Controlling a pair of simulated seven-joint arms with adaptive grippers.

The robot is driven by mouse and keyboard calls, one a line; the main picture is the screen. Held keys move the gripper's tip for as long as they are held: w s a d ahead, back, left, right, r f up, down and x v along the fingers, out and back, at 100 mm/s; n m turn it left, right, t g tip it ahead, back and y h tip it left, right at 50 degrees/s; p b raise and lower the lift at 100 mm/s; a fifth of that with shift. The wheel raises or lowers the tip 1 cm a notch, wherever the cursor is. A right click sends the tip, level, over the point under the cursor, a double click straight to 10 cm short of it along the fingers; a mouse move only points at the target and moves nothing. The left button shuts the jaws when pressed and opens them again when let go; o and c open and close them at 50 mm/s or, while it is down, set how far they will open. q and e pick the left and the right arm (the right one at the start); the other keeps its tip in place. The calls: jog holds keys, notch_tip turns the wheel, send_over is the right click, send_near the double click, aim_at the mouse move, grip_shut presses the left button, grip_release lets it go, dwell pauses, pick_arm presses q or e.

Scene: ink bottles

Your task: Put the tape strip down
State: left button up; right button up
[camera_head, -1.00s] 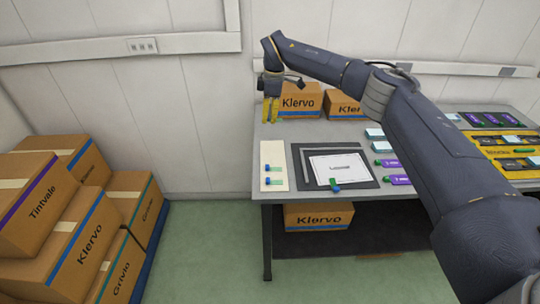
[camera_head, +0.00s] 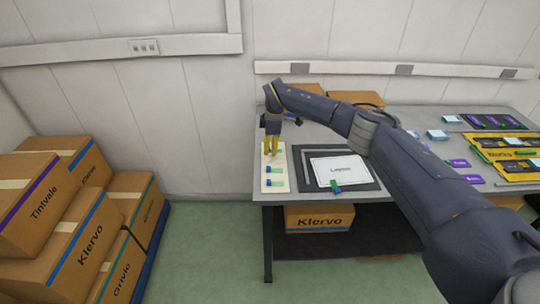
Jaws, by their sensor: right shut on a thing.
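My right gripper (camera_head: 271,149), with yellow fingers, points down over the far end of a cream board (camera_head: 265,187) at the left of the table. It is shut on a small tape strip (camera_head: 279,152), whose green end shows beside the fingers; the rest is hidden. I cannot tell whether this strip touches the board. Two more blue-and-green strips, one farther (camera_head: 274,170) and one nearer (camera_head: 276,184), lie on the board in front of the gripper. My left gripper is not in view.
A dark mat (camera_head: 368,184) with a white card (camera_head: 341,170) and a blue-green piece (camera_head: 336,186) lies right of the board. Purple and light-blue items and yellow trays (camera_head: 500,154) are farther right. Cardboard boxes (camera_head: 356,97) stand behind my arm.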

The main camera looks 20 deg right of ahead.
aim_at(271, 151)
jog(key=shift+f, duration=1.7)
jog(key=shift+f, duration=0.35)
jog(key=o, duration=0.7)
jog(key=shift+r, duration=0.15)
